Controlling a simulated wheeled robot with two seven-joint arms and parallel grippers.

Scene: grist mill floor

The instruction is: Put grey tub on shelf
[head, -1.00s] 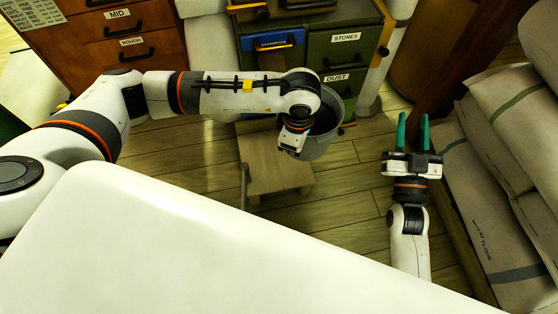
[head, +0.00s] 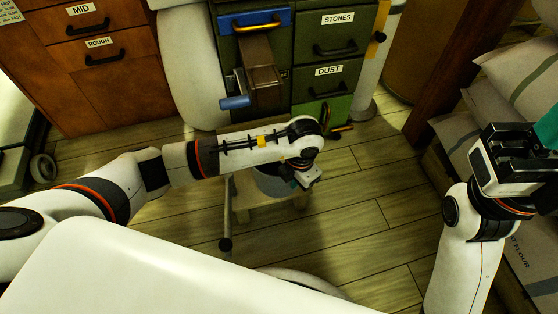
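The grey tub (head: 272,183) is low in front of the green cabinet, at a small wooden stool (head: 243,212); I cannot tell whether it rests on it. My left gripper (head: 302,176) is at the tub's right rim, pointing down. Its wrist and arm cover much of the tub, and its fingers are mostly hidden, so its grip is unclear. My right gripper (head: 538,135) is at the right edge, away from the tub. Its teal fingers are partly cut off by the frame. I cannot pick out the shelf with certainty.
The green cabinet (head: 325,75) has STONES and DUST drawers, with a blue panel (head: 253,20) and a brown chute-like piece (head: 261,65). A wooden drawer unit (head: 100,75) stands left. Flour sacks (head: 515,70) are stacked right. Plank floor (head: 365,205) is clear right of the stool.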

